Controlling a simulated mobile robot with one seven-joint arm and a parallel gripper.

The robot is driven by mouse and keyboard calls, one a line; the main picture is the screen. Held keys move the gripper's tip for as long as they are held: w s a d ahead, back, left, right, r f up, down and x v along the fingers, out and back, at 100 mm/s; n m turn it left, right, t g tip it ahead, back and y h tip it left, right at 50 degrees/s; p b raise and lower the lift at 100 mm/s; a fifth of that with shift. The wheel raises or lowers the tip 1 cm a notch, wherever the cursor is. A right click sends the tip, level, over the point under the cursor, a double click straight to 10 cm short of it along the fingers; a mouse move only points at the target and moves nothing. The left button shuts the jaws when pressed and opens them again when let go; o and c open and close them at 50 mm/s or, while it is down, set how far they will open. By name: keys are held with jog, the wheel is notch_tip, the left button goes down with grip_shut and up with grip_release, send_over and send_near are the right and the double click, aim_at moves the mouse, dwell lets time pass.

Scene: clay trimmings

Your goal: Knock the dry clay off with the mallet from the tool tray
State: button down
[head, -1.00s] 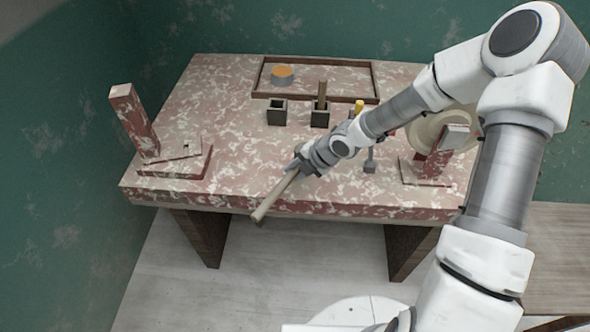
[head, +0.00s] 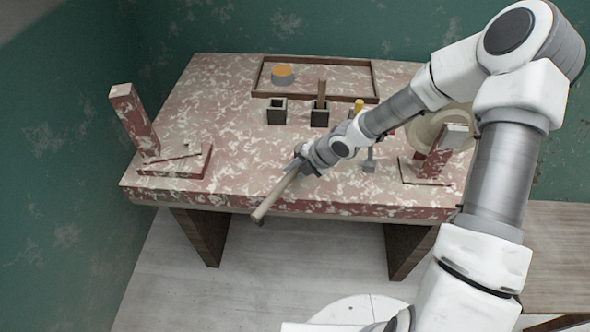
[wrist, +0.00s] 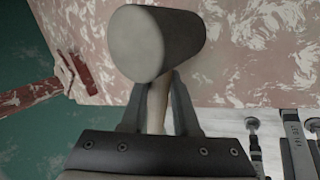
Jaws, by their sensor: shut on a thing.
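My gripper (head: 303,162) is shut on a wooden mallet (head: 275,197) above the front part of the table. The mallet's handle slants down and left past the table's front edge. In the wrist view, its thick, pale, rounded end (wrist: 150,45) is close to the camera, with a narrower part between the fingers (wrist: 158,108). A dark-framed tray (head: 315,61) lies at the back of the table. I cannot make out which pale patch is dry clay; the table is mottled all over.
On the table (head: 235,110) at left stands a tilted red post (head: 133,118) on a board (head: 172,170). A pale disc (head: 425,128) and red block (head: 437,160) stand at right. Two dark holders (head: 277,112) are at centre back; one holds a stick (head: 322,92). The left middle is clear.

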notch_tip(320, 180, up, 6)
jog(key=p, duration=0.6)
